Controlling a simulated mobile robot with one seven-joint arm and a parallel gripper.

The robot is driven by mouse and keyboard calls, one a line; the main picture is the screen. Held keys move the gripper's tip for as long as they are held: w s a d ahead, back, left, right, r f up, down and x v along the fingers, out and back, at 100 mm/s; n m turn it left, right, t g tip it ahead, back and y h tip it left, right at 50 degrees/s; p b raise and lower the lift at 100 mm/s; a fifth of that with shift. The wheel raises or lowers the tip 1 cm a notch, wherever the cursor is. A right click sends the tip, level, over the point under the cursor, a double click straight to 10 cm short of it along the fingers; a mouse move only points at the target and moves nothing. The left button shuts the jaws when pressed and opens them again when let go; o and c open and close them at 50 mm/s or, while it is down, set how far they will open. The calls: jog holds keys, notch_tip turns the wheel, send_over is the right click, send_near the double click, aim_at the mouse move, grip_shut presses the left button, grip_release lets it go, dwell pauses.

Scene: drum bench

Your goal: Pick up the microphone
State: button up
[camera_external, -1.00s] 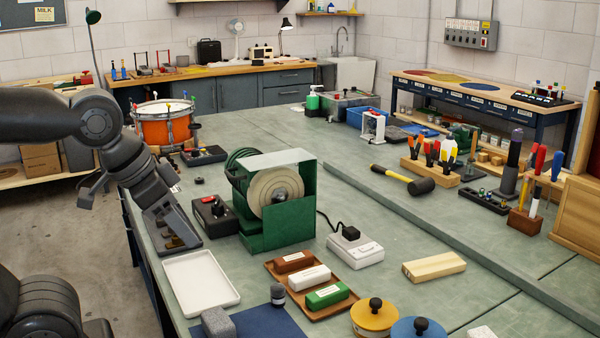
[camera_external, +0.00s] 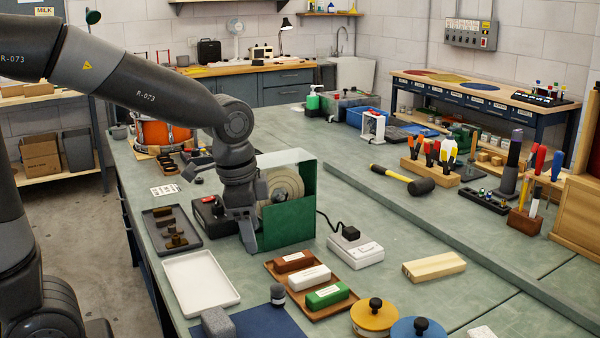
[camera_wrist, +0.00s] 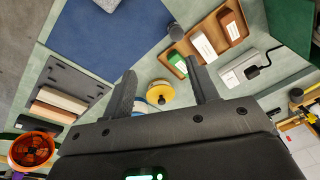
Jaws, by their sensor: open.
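A small upright grey piece with a dark rounded top (camera_external: 278,294) stands beside the wooden tray, at the edge of the blue mat; it may be the microphone, but it is too small to be sure. It also seems to show in the wrist view as a grey cylinder (camera_wrist: 204,46), beyond my fingertips. My gripper (camera_external: 249,243) points down in front of the green machine, behind and left of this piece. In the wrist view my gripper (camera_wrist: 160,66) has its two fingers wide apart with nothing held between them.
The wooden tray (camera_external: 341,306) holds brown, white and green blocks. A white tray (camera_external: 200,283) and a blue mat (camera_external: 262,325) lie at the front. The green machine (camera_external: 289,222) stands close behind my gripper. A white power box (camera_external: 356,251) and lidded yellow pot (camera_external: 374,318) are to the right.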

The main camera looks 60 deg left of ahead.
jog(key=m+g, duration=0.2)
send_near(278, 286)
jog(key=s, duration=0.1)
jog(key=shift+w+a+f+m, duration=0.2)
jog(key=shift+m, duration=0.1)
notch_tip(278, 286, down, 10)
jog(key=shift+w+f, duration=0.15)
jog(key=shift+f, duration=0.05)
jog(key=shift+c, duration=0.3)
jog(key=c, duration=1)
jog(key=shift+r, duration=0.1)
